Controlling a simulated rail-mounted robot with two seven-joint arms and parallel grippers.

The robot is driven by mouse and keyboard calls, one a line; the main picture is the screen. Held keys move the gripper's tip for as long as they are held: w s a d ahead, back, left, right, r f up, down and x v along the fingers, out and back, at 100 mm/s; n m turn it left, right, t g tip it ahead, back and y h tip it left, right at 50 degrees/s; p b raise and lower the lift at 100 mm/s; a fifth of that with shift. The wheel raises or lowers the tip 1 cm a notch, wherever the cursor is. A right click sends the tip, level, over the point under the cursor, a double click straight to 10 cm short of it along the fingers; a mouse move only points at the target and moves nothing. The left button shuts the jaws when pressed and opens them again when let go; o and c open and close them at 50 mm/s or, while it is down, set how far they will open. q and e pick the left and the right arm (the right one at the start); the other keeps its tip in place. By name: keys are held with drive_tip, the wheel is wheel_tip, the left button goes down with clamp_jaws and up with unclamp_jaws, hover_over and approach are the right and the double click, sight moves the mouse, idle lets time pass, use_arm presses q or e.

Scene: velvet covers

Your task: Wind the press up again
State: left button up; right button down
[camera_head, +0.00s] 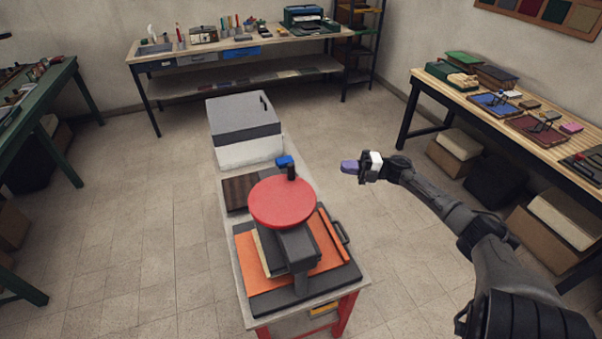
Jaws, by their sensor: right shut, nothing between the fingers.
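The press (292,246) stands on a narrow stand in the middle of the view. Its red round wheel (281,204) lies flat on top, with a black upright knob (291,173) at the wheel's far edge. Under its dark body lie an orange board (262,277) and a dark base plate (331,287). The gap under the press head is hidden. My right gripper (349,167) is to the right of the wheel and knob, apart from both. Its purple-tipped fingers are shut and empty, pointing left. My left gripper is not in view.
A black handle (342,233) sticks out at the press's right. A workbench (431,84) stands at right. Floor between is clear.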

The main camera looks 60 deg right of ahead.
drive_tip(key=w+a+f+g, duration=0.1)
drive_tip(key=w+a, duration=0.7)
drive_tip(key=w, duration=0.3)
drive_tip(key=shift+f+p, duration=0.25)
drive_tip(key=shift+p, duration=0.1)
drive_tip(key=shift+w+a+f+b, duration=0.1)
drive_tip(key=shift+w+a+b, duration=0.05)
drive_tip(key=shift+w+b, duration=0.3)
drive_tip(key=shift+w, duration=0.25)
drive_tip(key=shift+a, duration=0.1)
